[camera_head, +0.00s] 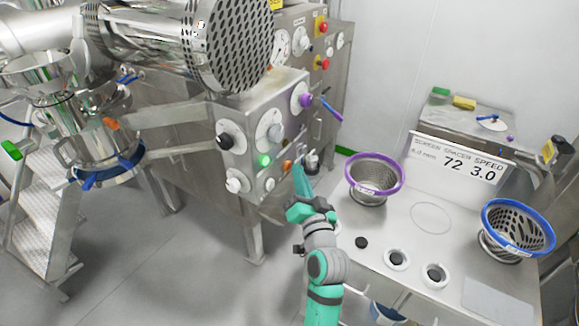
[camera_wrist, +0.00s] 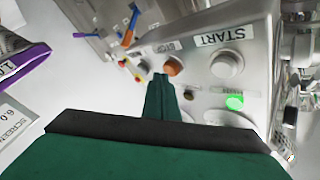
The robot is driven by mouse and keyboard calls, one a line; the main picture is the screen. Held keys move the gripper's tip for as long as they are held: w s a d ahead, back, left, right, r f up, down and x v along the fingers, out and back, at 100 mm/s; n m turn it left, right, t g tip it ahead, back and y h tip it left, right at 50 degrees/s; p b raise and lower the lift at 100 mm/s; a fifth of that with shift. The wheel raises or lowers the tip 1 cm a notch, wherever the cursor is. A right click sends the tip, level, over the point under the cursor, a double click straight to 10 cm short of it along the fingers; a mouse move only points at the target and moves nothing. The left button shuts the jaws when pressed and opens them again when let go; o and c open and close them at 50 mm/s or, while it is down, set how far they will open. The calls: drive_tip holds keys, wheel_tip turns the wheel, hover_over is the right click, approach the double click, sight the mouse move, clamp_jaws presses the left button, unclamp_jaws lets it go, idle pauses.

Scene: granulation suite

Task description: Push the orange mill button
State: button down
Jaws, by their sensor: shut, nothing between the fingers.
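The orange mill button (camera_wrist: 173,67) is a small round knob on the metal control panel. It also shows in the head view (camera_head: 287,165), on the panel's right part beside my fingertips. My gripper (camera_wrist: 161,79) is green, with its fingers shut together and empty. In the wrist view the fingertips lie just beside the button's lower left edge. In the head view my gripper (camera_head: 299,166) points up at the panel. I cannot tell whether the tips touch the button.
A white button under the START label (camera_wrist: 227,65) and a lit green button (camera_head: 264,160) are near on the panel. A purple-rimmed basket (camera_head: 402,177) and a blue-rimmed basket (camera_head: 545,240) stand on the table at right. A perforated drum (camera_head: 235,45) hangs above the panel.

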drive_tip(key=shift+w+a, duration=0.3)
drive_tip(key=shift+a, duration=0.1)
idle(0.8)
drive_tip(key=shift+s+d, duration=0.1)
drive_tip(key=shift+d, duration=0.05)
drive_tip(key=shift+s+d, duration=0.45)
drive_tip(key=shift+d, duration=0.15)
drive_tip(key=shift+s+d, duration=0.75)
drive_tip(key=shift+d, duration=0.25)
drive_tip(key=shift+s+d, duration=0.75)
drive_tip(key=shift+d, duration=0.25)
